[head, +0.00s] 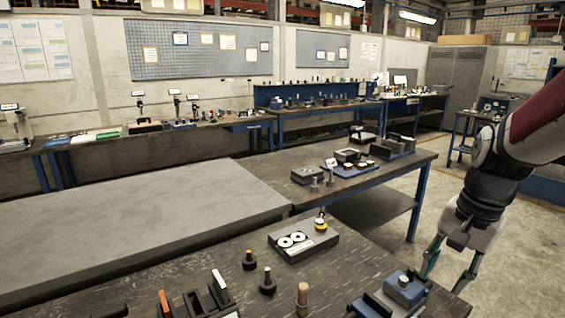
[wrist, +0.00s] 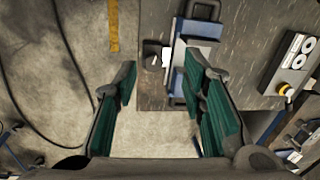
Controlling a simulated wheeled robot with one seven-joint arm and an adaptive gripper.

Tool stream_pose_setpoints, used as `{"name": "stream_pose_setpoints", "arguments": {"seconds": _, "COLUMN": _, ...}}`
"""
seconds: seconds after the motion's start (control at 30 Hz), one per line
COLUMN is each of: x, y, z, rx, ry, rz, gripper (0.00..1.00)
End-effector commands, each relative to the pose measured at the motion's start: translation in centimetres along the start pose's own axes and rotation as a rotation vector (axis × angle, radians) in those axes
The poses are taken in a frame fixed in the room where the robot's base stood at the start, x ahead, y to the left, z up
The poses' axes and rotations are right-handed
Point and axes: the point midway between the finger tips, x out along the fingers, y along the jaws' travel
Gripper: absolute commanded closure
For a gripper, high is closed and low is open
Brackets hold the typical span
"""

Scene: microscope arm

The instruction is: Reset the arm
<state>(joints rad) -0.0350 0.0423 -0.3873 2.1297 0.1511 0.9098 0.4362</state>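My gripper (head: 448,272) hangs at the right of the head view, fingers pointing down, at the end of my dark red and black arm. It is beside the right edge of the near bench. In the wrist view my gripper (wrist: 163,105) has its two green-lined fingers wide apart, with nothing between the pads. Beyond them the bench edge and grey floor show. No microscope can be made out clearly in either view.
A blue-and-grey fixture (head: 402,290) stands at the near bench's right edge, close to my gripper. A grey box with two white discs (head: 303,240) and several small knobs are on that bench. A side bench (head: 385,172) stands behind. Open floor (head: 448,190) lies right.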

Motion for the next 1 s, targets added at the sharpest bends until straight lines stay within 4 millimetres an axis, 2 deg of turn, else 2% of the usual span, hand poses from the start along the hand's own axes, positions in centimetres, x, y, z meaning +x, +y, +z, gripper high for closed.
{"name": "stream_pose_setpoints", "arguments": {"seconds": 0.1, "x": -2.3, "y": 0.0, "z": 3.2, "rx": -0.128, "ry": 0.017, "rz": -0.044, "gripper": 0.62}}
{"name": "stream_pose_setpoints", "arguments": {"seconds": 0.3, "x": -5.4, "y": 1.1, "z": 9.2, "rx": -0.391, "ry": 0.078, "rz": -0.09, "gripper": 0.62}}
{"name": "stream_pose_setpoints", "arguments": {"seconds": 0.5, "x": -7.0, "y": 3.2, "z": 14.6, "rx": -0.645, "ry": 0.17, "rz": -0.091, "gripper": 0.62}}
{"name": "stream_pose_setpoints", "arguments": {"seconds": 0.6, "x": -7.3, "y": 4.3, "z": 16.5, "rx": -0.748, "ry": 0.217, "rz": -0.078, "gripper": 0.62}}
{"name": "stream_pose_setpoints", "arguments": {"seconds": 0.8, "x": -7.2, "y": 5.8, "z": 18.5, "rx": -0.865, "ry": 0.274, "rz": -0.048, "gripper": 0.62}}
{"name": "stream_pose_setpoints", "arguments": {"seconds": 1.0, "x": -7.2, "y": 6.1, "z": 18.9, "rx": -0.888, "ry": 0.285, "rz": -0.041, "gripper": 0.62}}
